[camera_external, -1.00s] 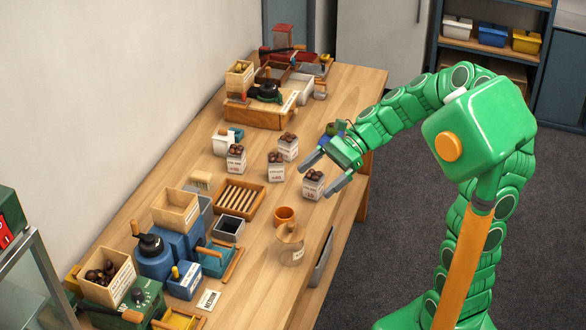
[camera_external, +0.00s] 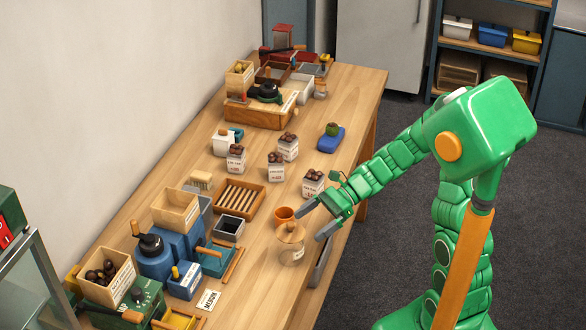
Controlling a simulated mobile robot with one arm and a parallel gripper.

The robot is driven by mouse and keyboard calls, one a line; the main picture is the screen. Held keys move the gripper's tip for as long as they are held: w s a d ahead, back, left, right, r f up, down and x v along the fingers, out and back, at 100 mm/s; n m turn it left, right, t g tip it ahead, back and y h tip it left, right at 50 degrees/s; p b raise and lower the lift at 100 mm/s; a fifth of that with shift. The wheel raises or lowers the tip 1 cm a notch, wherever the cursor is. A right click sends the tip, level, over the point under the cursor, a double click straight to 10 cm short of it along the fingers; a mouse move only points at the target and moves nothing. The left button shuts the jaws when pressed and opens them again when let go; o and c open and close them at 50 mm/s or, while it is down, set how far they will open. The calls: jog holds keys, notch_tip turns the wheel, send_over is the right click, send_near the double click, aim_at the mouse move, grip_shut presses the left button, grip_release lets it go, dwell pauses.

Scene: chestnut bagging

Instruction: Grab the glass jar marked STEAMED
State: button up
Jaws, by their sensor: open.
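A glass jar (camera_external: 291,247) with a tan lid stands upright near the table's front edge. Its label is too small to read. My gripper (camera_external: 311,224) is open and empty, just up and to the right of the jar. Its two grey fingers point left, toward the jar's lid, and appear apart from it; the exact gap cannot be told.
An orange cup (camera_external: 284,215) stands close behind the jar. Chestnut-filled labelled bags (camera_external: 313,188) stand farther back. A slotted wooden tray (camera_external: 239,198), a dark bin (camera_external: 229,229) and a teal device (camera_external: 215,261) lie left.

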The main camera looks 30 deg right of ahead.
aim_at(291, 223)
jog(key=shift+a+f, duration=0.15)
jog(key=shift+f, duration=0.75)
jog(key=shift+x, duration=3.75)
jog(key=shift+c, duration=0.5)
jog(key=c, duration=1)
jog(key=shift+r, duration=0.15)
jog(key=shift+r, duration=4.9)
